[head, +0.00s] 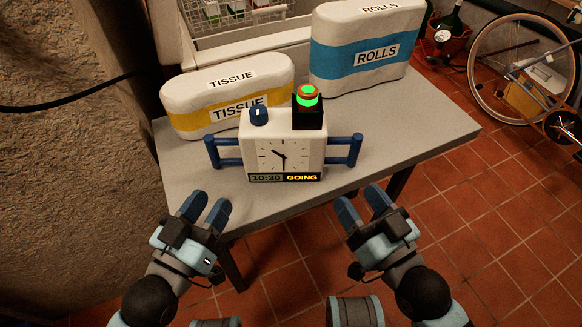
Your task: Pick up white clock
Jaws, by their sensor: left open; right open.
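The white clock (306,152) stands upright near the front edge of a grey table (437,123). It has a blue bar handle on its left side (225,152) and another on its right side (343,150). A blue knob (259,115) and a green-lit button on a black box (308,103) are on top. Its display reads 10:30 GOING. My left gripper (206,206) is open and empty, in front of the clock and to its left. My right gripper (363,203) is open and empty, in front and to the right. Neither touches the clock.
A TISSUE pack (190,96) stands close behind the clock at left, and a ROLLS pack (335,71) stands behind at right. A white wire basket (225,14) is at the back. The table's right part is clear. A bicycle wheel (475,75) stands beyond it.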

